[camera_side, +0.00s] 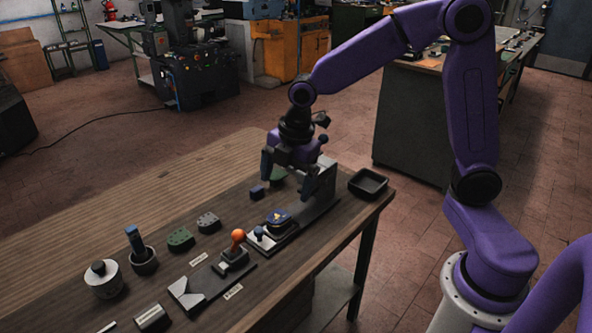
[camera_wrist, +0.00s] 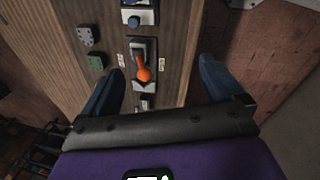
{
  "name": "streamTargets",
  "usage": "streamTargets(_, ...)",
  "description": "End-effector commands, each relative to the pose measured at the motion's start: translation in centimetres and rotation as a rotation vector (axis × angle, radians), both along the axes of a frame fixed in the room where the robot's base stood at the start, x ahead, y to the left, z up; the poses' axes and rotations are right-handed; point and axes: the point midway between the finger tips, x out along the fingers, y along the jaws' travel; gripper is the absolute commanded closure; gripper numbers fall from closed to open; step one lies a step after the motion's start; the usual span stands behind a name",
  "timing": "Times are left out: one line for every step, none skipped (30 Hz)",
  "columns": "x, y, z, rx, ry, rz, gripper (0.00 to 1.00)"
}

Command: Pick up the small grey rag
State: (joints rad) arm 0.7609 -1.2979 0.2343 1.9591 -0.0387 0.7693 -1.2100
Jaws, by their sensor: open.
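I cannot make out a small grey rag with certainty in either view; it may be hidden or too small to tell. My gripper (camera_side: 286,186) is open above the far right part of the bench, close to the upright of a press-like fixture. In the wrist view its two dark blue fingers (camera_wrist: 158,66) stand wide apart, with no object visibly held between them. A grey piece with holes (camera_side: 208,222) lies on the bench left of the gripper; it also shows in the wrist view (camera_wrist: 85,36), and looks rigid rather than like cloth.
An orange-knobbed lever fixture (camera_side: 238,236) stands mid-bench. A fixture with a blue-topped part (camera_side: 278,216) is below my gripper. A green piece (camera_side: 180,238), a blue-handled tool in a cup (camera_side: 135,238) and a grey cylinder (camera_side: 104,280) are left. A black tray (camera_side: 369,183) sits right.

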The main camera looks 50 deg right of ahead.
Motion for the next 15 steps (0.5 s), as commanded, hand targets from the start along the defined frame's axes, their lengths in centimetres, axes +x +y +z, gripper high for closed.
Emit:
streamTargets(2.5,-0.9,-0.6,-0.015,-0.015,0.043,0.06)
streamTargets(3.9,-1.5,-0.9,-0.025,-0.026,0.078,0.06)
streamTargets(5.7,-2.3,-1.3,-0.038,-0.042,0.125,0.06)
streamTargets(7.1,-3.0,-1.6,-0.050,-0.051,0.159,0.06)
streamTargets(8.4,-3.8,-2.0,-0.062,-0.062,0.194,0.06)
streamTargets(10.1,-4.9,-2.4,-0.079,-0.077,0.239,0.06)
streamTargets(11.3,-5.8,-2.8,-0.094,-0.087,0.274,0.06)
streamTargets(12.5,-6.9,-3.3,-0.109,-0.095,0.308,0.06)
streamTargets(14.1,-8.3,-3.8,-0.129,-0.107,0.354,0.06)
streamTargets(15.2,-9.4,-4.3,-0.145,-0.116,0.388,0.06)
streamTargets(16.3,-10.5,-4.8,-0.163,-0.123,0.422,0.06)
streamTargets(17.6,-12.3,-5.4,-0.186,-0.131,0.468,0.06)
streamTargets(18.5,-13.5,-5.9,-0.204,-0.137,0.502,0.06)
streamTargets(19.4,-14.8,-6.4,-0.223,-0.142,0.536,0.06)
streamTargets(20.5,-16.7,-7.2,-0.249,-0.148,0.581,0.06)
